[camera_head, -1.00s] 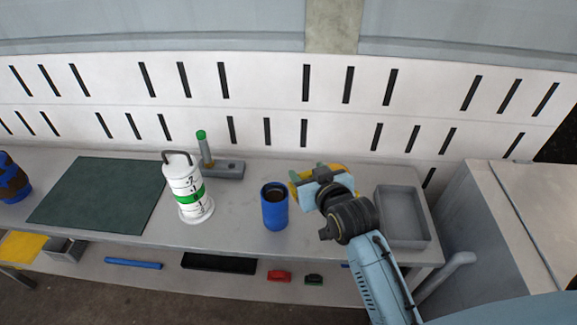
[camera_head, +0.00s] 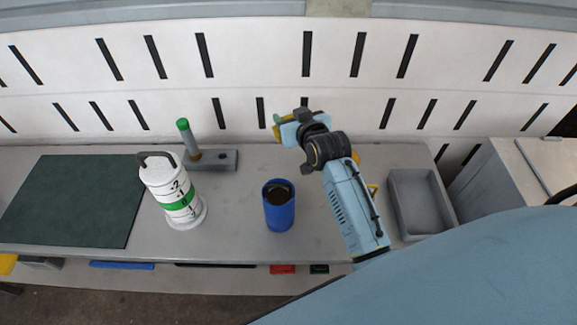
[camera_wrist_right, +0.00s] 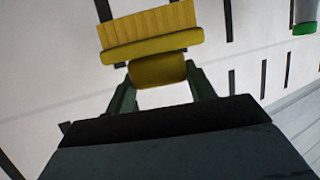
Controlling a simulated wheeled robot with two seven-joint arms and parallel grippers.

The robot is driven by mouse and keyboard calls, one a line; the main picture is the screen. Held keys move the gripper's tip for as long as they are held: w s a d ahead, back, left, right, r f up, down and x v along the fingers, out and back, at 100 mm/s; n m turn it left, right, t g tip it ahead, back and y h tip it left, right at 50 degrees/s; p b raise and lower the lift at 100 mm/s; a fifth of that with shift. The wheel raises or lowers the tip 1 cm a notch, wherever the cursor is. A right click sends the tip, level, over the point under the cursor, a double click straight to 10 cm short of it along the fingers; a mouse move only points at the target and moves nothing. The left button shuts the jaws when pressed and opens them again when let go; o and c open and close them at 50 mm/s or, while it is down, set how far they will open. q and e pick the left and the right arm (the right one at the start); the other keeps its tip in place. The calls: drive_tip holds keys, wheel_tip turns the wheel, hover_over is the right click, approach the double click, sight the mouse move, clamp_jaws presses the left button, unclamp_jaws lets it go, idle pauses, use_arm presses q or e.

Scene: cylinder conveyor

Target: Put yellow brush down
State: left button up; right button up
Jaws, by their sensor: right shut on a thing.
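My right gripper (camera_head: 281,127) is raised above the back of the table, in front of the slotted white wall. It is shut on the yellow brush. In the right wrist view the brush's yellow bristle head (camera_wrist_right: 150,30) points away from the gripper, and its rounded yellow grip (camera_wrist_right: 158,71) sits between the two dark green fingers. In the head view only a small part of the brush shows beside the fingers. The brush is clear of the tabletop. My left gripper is not in view.
A blue cup (camera_head: 279,214) stands below the gripper. A white-green cylinder (camera_head: 172,196), a grey block with a green-tipped post (camera_head: 221,160) and a dark green mat (camera_head: 75,205) are to the left. A grey tray (camera_head: 400,228) is at right. A yellow thing is partly hidden behind my arm.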

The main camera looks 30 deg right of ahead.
drive_tip(key=shift+w+f+b, duration=0.1)
drive_tip(key=shift+f+b, duration=0.2)
drive_tip(key=shift+f, duration=0.7)
wheel_tip(320, 180, down, 6)
drive_tip(key=shift+r+b, duration=0.25)
drive_tip(key=shift+b, duration=0.65)
wheel_tip(320, 180, down, 4)
drive_tip(key=shift+f+b, duration=0.1)
drive_tip(key=shift+b, duration=0.5)
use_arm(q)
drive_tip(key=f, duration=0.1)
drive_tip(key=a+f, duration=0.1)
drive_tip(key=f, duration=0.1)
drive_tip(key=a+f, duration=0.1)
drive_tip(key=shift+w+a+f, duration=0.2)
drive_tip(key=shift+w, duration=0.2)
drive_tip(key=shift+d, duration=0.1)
use_arm(e)
drive_tip(key=shift+f, duration=0.15)
